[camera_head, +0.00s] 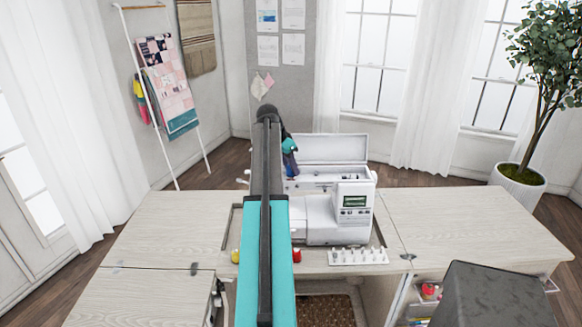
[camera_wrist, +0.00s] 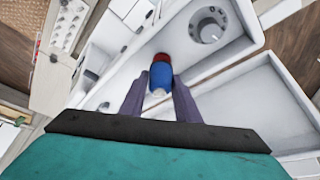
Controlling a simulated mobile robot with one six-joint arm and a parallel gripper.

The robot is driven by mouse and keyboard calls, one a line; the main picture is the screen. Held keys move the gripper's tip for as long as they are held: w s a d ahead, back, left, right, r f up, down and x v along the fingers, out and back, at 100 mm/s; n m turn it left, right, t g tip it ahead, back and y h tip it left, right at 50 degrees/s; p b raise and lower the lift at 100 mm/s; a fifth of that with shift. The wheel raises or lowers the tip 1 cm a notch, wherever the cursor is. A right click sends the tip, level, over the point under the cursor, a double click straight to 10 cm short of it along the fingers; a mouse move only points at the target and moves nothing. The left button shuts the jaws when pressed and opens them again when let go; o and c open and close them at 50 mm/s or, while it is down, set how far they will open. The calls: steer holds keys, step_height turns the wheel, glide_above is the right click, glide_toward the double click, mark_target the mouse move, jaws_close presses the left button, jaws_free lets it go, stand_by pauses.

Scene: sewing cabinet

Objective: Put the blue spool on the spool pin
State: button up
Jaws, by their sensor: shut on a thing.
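The blue spool (camera_wrist: 160,77) is held between the two fingers of my gripper (camera_wrist: 160,88), with its pale end toward the wrist camera. A red piece (camera_wrist: 162,57) shows just beyond the spool; I cannot tell whether they touch. In the head view my gripper (camera_head: 291,168) is over the left part of the white sewing machine (camera_head: 322,211), in front of its raised lid (camera_head: 332,148). My arm hides part of the machine's left side there. I cannot clearly make out the spool pin.
A yellow spool (camera_head: 235,257) and a red spool (camera_head: 297,256) stand at the cabinet's front edge. A white rack of bobbins (camera_head: 358,257) lies at the front right. The left tabletop (camera_head: 150,225) and right tabletop (camera_head: 470,225) are clear. The raised lid stands close to my gripper.

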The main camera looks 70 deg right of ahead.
steer(key=shift+f, duration=0.4)
steer(key=o, duration=1.1)
steer(key=shift+r, duration=0.15)
steer(key=b+v, duration=0.3)
steer(key=v, duration=1)
steer(key=shift+a+r, duration=0.2)
stand_by(0.5)
